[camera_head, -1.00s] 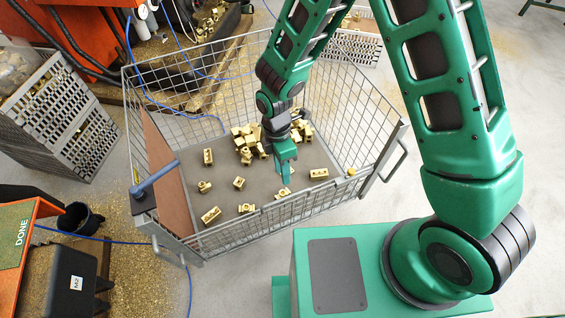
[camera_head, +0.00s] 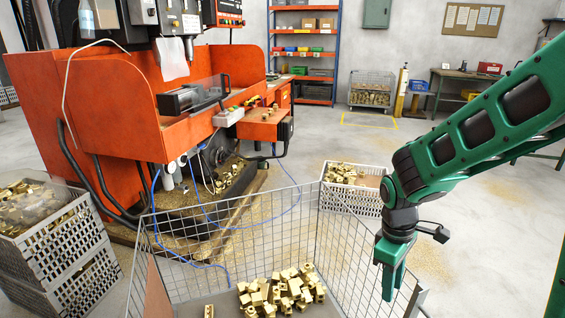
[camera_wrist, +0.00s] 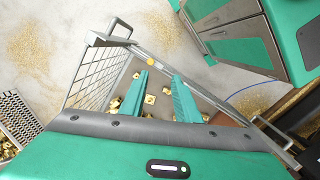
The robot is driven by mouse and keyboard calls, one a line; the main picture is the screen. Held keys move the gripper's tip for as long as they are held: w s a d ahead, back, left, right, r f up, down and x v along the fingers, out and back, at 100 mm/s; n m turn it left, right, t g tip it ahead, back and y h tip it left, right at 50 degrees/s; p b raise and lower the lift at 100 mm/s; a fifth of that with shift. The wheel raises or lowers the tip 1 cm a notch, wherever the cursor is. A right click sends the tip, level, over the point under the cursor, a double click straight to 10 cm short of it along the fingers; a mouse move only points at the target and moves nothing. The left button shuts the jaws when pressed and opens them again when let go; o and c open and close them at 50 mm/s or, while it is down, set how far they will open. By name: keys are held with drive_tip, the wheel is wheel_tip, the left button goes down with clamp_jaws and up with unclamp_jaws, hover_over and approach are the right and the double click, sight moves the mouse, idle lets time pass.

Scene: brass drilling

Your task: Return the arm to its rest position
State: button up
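My green arm (camera_head: 470,130) reaches in from the right in the head view, with its wrist bent down. My gripper (camera_head: 391,285) hangs with fingers pointing down over the right side of the wire basket. In the wrist view my gripper (camera_wrist: 163,72) has its two green fingers apart, with nothing held between them. The wire basket (camera_head: 333,225) holds a heap of brass parts (camera_head: 280,292). Its rim also shows in the wrist view (camera_wrist: 165,66), below the fingers, with several brass parts (camera_wrist: 150,99) lying on its floor.
An orange machine (camera_head: 110,120) stands at the left, beside stacked grey crates (camera_head: 55,240). Another crate of brass parts (camera_head: 352,205) stands behind the basket. Shelves (camera_head: 303,55) and a bench (camera_head: 455,85) are at the back wall. The floor between is largely open.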

drive_tip(key=s+d+r+m, duration=0.5)
drive_tip(key=s+d+m, duration=0.2)
drive_tip(key=s, duration=0.2)
drive_tip(key=s+d+r+m+t+y, duration=0.1)
drive_tip(key=s+d+r+m, duration=0.5)
drive_tip(key=s+d+m, duration=0.1)
drive_tip(key=shift+s+d+r+m, duration=0.3)
drive_tip(key=shift+s+m, duration=0.4)
drive_tip(key=shift+s, duration=0.5)
drive_tip(key=shift+w+f, duration=0.3)
drive_tip(key=shift+w, duration=0.35)
